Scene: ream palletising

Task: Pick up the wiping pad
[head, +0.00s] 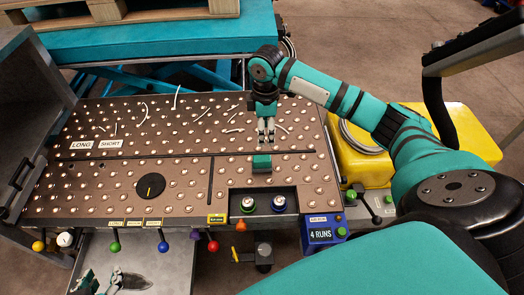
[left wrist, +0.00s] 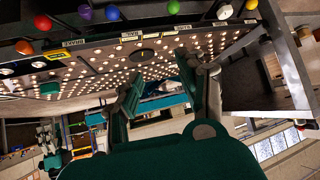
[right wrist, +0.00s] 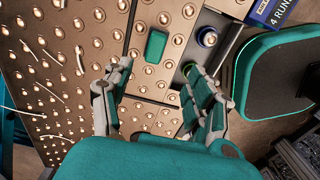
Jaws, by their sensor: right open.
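The wiping pad appears to be the small green block (head: 262,162) on the studded brown table top, just behind the recessed tray. It also shows in the right wrist view (right wrist: 155,46), lying flat beyond the fingertips. My right gripper (head: 266,138) points down just behind the pad in the head view. Its fingers (right wrist: 156,72) are spread apart with nothing between them, and the pad is not in its grasp. My left gripper (head: 108,283) is low at the front left, below the table's front edge. Its fingers (left wrist: 165,90) are apart and empty.
The recessed tray (head: 263,190) holds a green-topped and a blue-topped round item. Coloured knobs line the table's front edge. A blue box (head: 322,232) reads "4 RUNS". Thin white strips lie scattered on the studded top (head: 100,180). A yellow case (head: 355,165) stands right.

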